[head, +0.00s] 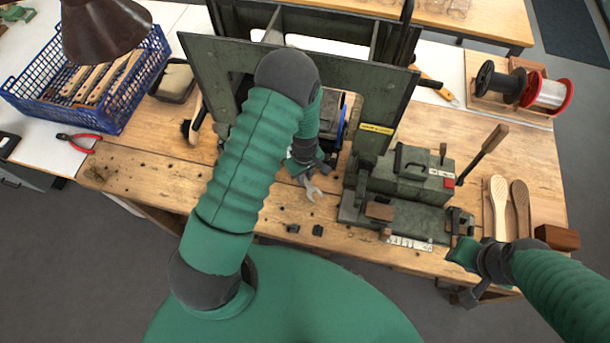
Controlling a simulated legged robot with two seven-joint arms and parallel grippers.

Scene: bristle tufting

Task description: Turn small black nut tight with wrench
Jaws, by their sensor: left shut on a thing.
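My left gripper (304,168) is shut on a grey metal wrench (313,190). The wrench's open-ended jaw points down toward the front of the wooden bench, just clear of the machine frame. My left forearm hides part of the machine behind it. I cannot make out the small black nut for certain. Two small black pieces (318,230) sit near the bench's front edge, below the wrench head and apart from it. My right gripper (466,270) is at the bench's front edge on the right, and its fingers are too unclear to tell open from shut.
A green machine frame (374,125) stands over the bench (140,165). A green vise-like fixture (405,180) with a lever is right of the wrench. A blue basket (120,110), red pliers (78,142), wooden brush blanks (498,200) and spools (545,92) lie around.

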